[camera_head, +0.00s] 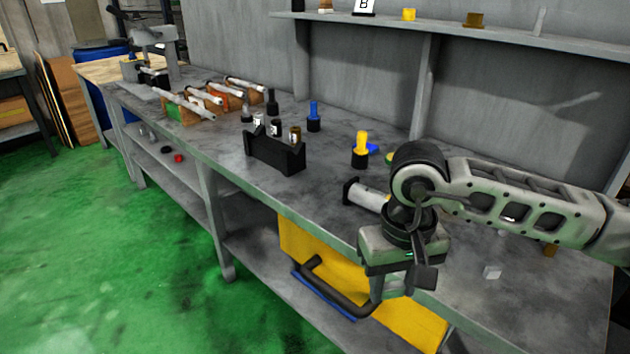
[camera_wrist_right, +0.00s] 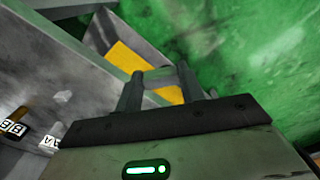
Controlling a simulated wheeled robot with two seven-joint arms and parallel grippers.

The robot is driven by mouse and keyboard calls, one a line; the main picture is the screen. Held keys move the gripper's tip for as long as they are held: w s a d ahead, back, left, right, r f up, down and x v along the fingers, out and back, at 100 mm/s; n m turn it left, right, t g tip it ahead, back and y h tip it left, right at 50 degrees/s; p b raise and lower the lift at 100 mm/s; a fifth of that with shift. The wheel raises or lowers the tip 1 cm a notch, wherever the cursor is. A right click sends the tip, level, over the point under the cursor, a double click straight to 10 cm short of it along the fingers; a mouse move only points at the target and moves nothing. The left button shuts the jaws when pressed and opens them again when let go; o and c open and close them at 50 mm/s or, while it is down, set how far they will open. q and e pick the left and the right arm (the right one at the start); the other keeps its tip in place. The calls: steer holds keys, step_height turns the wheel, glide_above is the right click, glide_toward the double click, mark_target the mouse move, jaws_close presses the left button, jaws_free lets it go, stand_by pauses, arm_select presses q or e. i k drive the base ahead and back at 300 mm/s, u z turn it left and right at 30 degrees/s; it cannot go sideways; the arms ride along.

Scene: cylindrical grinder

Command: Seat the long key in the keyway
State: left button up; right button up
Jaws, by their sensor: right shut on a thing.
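My right gripper (camera_head: 400,284) hangs over the front edge of the bench, fingers down. In the right wrist view, its fingers (camera_wrist_right: 162,88) are closed on a small grey bar (camera_wrist_right: 161,75), which spans between the tips. It looks like the key, but its length is hard to tell. In the head view the held piece is not distinct. A short grey shaft (camera_head: 366,196) with a dark end block lies on the bench just behind the gripper, partly hidden by the wrist. No keyway can be made out. My left gripper is out of view.
A black holder with bottles (camera_head: 275,155), a yellow bottle (camera_head: 361,146) and a blue bottle (camera_head: 314,114) stand on the bench. Several shafts (camera_head: 187,103) rest on blocks farther left. A white cube (camera_head: 492,272) lies right of the gripper.

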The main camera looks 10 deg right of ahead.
mark_target(372, 200)
steer(key=u, duration=0.1)
steer(key=i, duration=0.85)
steer(key=z, duration=0.35)
